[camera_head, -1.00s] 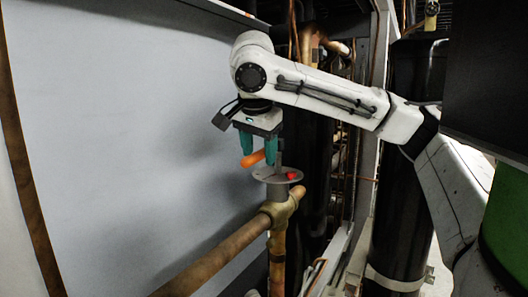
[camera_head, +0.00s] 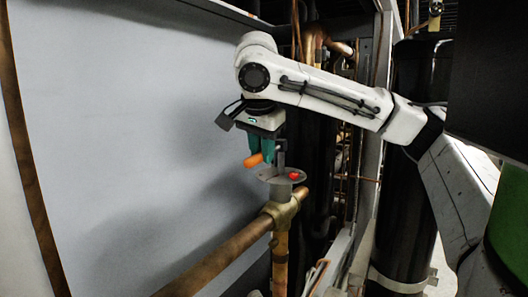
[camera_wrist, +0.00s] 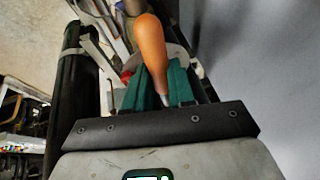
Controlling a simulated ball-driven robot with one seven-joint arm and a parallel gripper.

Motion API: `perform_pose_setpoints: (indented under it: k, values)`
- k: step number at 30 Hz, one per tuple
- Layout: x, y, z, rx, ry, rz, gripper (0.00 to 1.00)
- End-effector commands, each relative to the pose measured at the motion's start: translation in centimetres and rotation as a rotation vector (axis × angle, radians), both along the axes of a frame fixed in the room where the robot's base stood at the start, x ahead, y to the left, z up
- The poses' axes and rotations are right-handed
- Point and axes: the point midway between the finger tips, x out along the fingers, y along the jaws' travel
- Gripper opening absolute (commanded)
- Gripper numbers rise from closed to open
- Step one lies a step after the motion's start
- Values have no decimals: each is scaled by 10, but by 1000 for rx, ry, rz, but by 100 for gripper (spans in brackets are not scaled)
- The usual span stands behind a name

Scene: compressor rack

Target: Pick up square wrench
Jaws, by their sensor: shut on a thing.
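The square wrench (camera_head: 253,160) shows as an orange handle sticking out to the left of my gripper (camera_head: 261,154). My gripper points down, and its teal fingers are shut on the wrench, just above a round grey plate (camera_head: 268,179) on top of a pipe fitting. In the wrist view the orange handle (camera_wrist: 150,42) rises from between the teal fingers (camera_wrist: 158,80), with a thin pale shaft at its lower end. The rest of the wrench is hidden by the fingers. I cannot tell whether it still touches the plate.
A small red piece (camera_head: 295,176) sits at the plate's right side. A brass fitting (camera_head: 285,207) and a long copper pipe (camera_head: 215,261) lie below. A grey wall panel (camera_head: 120,130) fills the left. A black cylinder (camera_head: 404,170) stands at the right.

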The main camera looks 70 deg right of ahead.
Motion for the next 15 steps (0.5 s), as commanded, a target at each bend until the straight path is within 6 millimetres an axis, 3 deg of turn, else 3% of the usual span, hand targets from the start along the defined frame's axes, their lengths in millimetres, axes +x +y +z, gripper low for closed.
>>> perform_pose_setpoints:
  k: [9,15]
  values:
    - [1,0,34,-1,-4,2,0]
    - [-30,16,73,-10,-3,-4,0]
